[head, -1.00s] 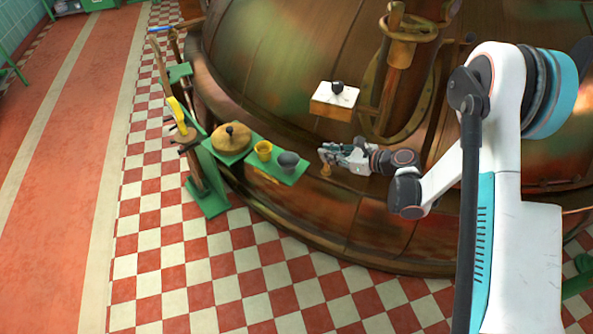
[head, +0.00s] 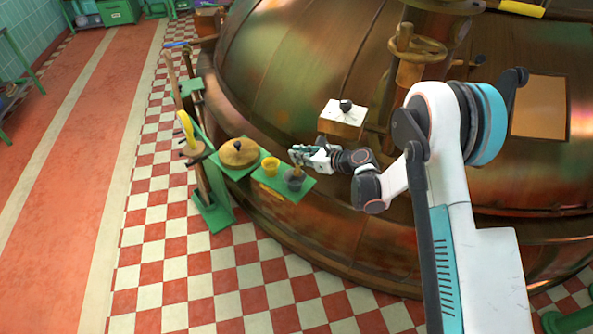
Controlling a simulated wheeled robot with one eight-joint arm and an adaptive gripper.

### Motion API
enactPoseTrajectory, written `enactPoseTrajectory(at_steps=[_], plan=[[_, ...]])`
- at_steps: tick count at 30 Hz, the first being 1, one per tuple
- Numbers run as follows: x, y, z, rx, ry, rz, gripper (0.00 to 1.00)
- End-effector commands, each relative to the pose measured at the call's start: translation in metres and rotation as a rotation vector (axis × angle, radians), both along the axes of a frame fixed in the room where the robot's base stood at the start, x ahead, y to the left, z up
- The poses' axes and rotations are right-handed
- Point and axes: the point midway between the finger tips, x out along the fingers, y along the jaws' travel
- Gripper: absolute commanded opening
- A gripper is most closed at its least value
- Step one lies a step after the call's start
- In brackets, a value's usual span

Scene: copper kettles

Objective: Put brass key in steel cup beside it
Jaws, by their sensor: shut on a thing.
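The steel cup (head: 294,181) is a small grey cup on a green shelf (head: 281,193) at the side of the big copper kettle. My gripper (head: 296,159) is just above the cup. It is shut on the small brass key (head: 297,170), which hangs down at the cup's mouth. The key is tiny here, and I cannot tell whether its lower end is inside the rim or only over it.
A yellow cup (head: 270,166) stands left of the steel cup. A round tan lid with a dark knob (head: 239,152) lies further left. A white-topped box (head: 343,118) with a dark knob is behind my gripper. The copper kettle (head: 300,70) fills the back.

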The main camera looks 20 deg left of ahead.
Motion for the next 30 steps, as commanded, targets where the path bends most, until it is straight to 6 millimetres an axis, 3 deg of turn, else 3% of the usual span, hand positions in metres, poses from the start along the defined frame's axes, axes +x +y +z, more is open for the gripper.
enactPoseTrajectory(at_steps=[2,6,14,20,30], plan=[[0.005,0.016,-0.002,0.000,0.000,0.001,0.00],[0.005,0.012,-0.026,0.000,0.000,-0.002,0.00],[0.005,0.012,-0.043,0.000,0.000,-0.001,0.00],[0.005,0.012,-0.069,0.000,0.000,-0.001,0.00],[0.004,0.012,-0.071,0.000,0.000,-0.001,0.00]])
